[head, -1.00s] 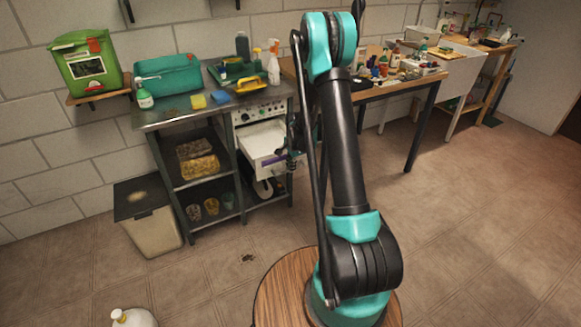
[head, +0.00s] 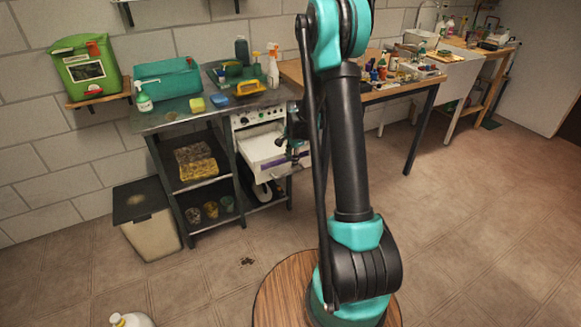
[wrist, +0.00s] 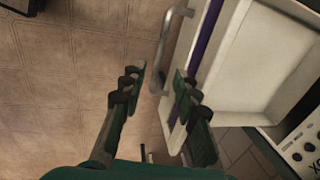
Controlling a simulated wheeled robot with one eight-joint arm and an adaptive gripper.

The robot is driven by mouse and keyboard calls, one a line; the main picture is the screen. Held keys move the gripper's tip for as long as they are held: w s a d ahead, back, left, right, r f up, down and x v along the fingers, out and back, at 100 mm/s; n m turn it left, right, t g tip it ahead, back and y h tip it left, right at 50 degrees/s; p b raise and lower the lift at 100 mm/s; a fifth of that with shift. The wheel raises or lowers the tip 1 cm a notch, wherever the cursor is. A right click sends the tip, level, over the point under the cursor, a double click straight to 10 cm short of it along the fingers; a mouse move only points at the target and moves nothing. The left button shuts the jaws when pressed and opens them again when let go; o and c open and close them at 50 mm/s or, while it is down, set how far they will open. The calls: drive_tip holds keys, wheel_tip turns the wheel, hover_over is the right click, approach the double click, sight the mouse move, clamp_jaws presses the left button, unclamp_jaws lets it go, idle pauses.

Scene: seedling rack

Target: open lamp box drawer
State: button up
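The lamp box (head: 258,116) is a white unit with a knobbed panel, set in the right bay of the dark metal bench. Its white drawer (head: 262,147) stands pulled out, with a purple strip along the front; the drawer also fills the right of the wrist view (wrist: 256,62). The pale bar handle (wrist: 170,50) stands off the drawer front. My gripper (wrist: 158,88) is open at the drawer front, its two fingers apart. The handle's near end shows in the gap between the fingertips; I cannot tell whether they touch it. In the head view my gripper is small and partly hidden by my arm.
The bench top (head: 175,118) holds sponges, bottles and a teal box (head: 168,80). A lidded bin (head: 150,235) stands left of the bench. A wooden table (head: 385,92) with many small items is at right. The floor in front of the drawer is clear.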

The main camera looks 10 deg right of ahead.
drive_tip(key=shift+s+d+r, duration=0.1)
drive_tip(key=shift+s+r, duration=0.15)
drive_tip(key=shift+r, duration=1.05)
drive_tip(key=shift+s+d+r, duration=0.1)
drive_tip(key=shift+s+r, duration=0.1)
drive_tip(key=shift+r, duration=1.05)
drive_tip(key=s+r+n+t, duration=0.1)
drive_tip(key=s+r+n, duration=0.25)
drive_tip(key=s, duration=0.45)
drive_tip(key=s+r+n, duration=0.3)
drive_tip(key=s+n, duration=0.1)
drive_tip(key=s, duration=0.5)
drive_tip(key=s+d+f+n+t, duration=0.1)
drive_tip(key=s+n, duration=0.6)
drive_tip(key=s, duration=0.9)
drive_tip(key=shift+f+h, duration=0.4)
drive_tip(key=shift+f, duration=0.15)
